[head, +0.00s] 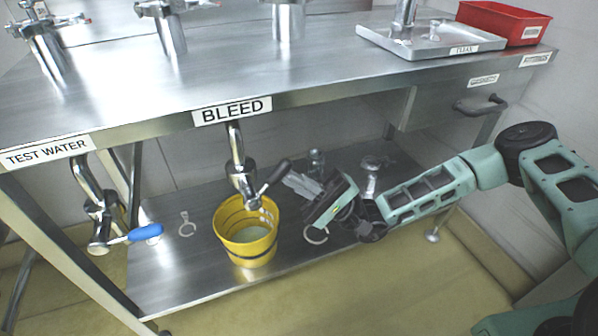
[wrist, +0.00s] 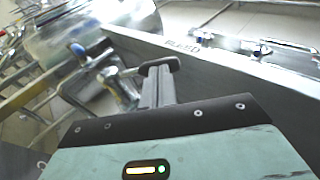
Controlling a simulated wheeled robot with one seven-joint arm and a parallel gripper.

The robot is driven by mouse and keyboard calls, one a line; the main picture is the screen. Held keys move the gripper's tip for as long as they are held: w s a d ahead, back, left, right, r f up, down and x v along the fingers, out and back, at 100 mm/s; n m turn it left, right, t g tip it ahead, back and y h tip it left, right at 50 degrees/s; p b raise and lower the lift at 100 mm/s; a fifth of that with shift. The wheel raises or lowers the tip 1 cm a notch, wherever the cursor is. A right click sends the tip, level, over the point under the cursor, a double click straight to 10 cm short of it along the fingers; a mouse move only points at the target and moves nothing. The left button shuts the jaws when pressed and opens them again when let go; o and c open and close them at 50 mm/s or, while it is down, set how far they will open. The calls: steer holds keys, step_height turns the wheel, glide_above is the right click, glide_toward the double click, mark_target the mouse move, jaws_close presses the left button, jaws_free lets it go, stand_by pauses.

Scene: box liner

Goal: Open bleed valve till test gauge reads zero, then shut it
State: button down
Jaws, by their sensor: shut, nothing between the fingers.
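The bleed valve (head: 241,172) hangs on a metal pipe below the bench edge, under the BLEED label (head: 232,111). Its dark-gripped lever (head: 275,176) points right and slightly up. My gripper (head: 290,181) is shut and empty, just right of the lever; I cannot tell whether they touch. In the wrist view my shut gripper (wrist: 160,70) shows with a blurred metal fitting (wrist: 120,88) to its left. The yellow bucket (head: 245,250) stands under the valve outlet with pale liquid inside. I see no readable gauge dial in either view.
The TEST WATER valve (head: 100,220), with a blue lever (head: 146,233), hangs at left. A lower steel shelf (head: 180,275) carries the bucket and some metal rings. A metal tray (head: 430,42) and red bin (head: 503,22) are on the bench. A drawer handle (head: 482,105) juts out at right.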

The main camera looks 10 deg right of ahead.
mark_target(291, 167)
steer(key=r+h+p, duration=0.1)
steer(key=p, duration=0.2)
steer(key=a+r+n+h+p, duration=0.1)
steer(key=h+p, duration=0.1)
steer(key=p, duration=0.2)
steer(key=r+n+g+h+p, duration=0.1)
steer(key=r+p, duration=0.1)
steer(key=p, duration=0.2)
steer(key=shift+s+a+r, duration=0.1)
steer(key=shift+s+a, duration=0.1)
steer(key=shift+a, duration=0.1)
steer(key=h+p, duration=0.1)
steer(key=p, duration=0.1)
steer(key=a+h+p, duration=0.1)
steer(key=p, duration=0.1)
steer(key=shift+s+a+r+n+h, duration=0.15)
steer(key=shift+s+r+n+h, duration=0.05)
steer(key=shift+r+n+h, duration=0.1)
steer(key=shift+s+a+p, duration=0.1)
steer(key=shift+a+p, duration=0.2)
steer(key=shift+p, duration=0.5)
steer(key=shift+a, duration=0.15)
steer(key=shift+d, duration=0.5)
steer(key=w+d+b, duration=0.1)
steer(key=d, duration=1.2)
